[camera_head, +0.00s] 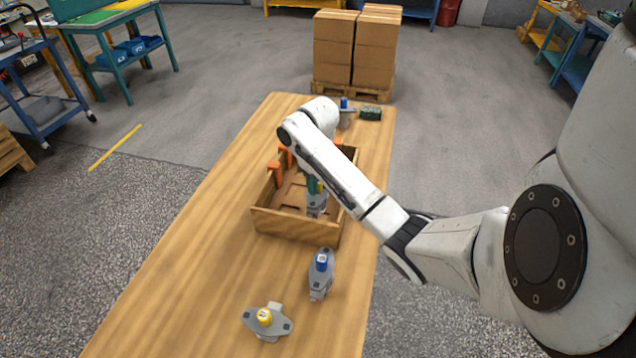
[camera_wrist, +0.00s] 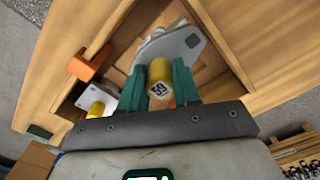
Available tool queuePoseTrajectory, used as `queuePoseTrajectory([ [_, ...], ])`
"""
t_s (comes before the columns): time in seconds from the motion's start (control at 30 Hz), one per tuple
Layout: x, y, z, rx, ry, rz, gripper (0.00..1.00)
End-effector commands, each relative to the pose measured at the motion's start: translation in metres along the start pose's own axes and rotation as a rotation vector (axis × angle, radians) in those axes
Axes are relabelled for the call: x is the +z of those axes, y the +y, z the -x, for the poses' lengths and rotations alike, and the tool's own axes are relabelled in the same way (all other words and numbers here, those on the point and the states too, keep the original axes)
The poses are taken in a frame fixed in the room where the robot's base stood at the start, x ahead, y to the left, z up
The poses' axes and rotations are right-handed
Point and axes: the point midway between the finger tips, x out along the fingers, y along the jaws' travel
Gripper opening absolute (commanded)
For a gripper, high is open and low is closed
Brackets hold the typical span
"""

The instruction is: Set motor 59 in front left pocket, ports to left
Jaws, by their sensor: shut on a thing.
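Motor 59 is grey with a yellow cap (camera_wrist: 160,80) that bears its number. My gripper (camera_wrist: 159,70) is shut on it, teal fingers on both sides of the cap. In the head view my gripper (camera_head: 314,186) is over the near right part of the wooden crate (camera_head: 290,226), with the grey motor body (camera_head: 317,205) below the fingers, partly behind the arm. I cannot tell whether it touches the crate floor, or which way its ports face. A grey flange (camera_wrist: 193,41) shows beyond the cap. The crate's near left part (camera_head: 275,200) looks empty.
Orange pieces (camera_head: 285,158) stand on the crate's left side. Another yellow-capped motor (camera_wrist: 97,109) sits by the crate's far end. A blue-capped motor (camera_head: 321,272) and a yellow-capped motor (camera_head: 266,318) stand in front; another blue-capped one (camera_head: 345,112) and a green item (camera_head: 370,113) are behind.

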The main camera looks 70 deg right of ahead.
Motion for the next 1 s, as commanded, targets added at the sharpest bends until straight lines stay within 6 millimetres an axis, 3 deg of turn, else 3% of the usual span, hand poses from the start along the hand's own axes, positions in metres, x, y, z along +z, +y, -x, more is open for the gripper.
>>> queuePoseTrajectory([
  [1.0, -0.001, 0.001, -0.052, 0.001, 0.003, 0.0, 0.0],
])
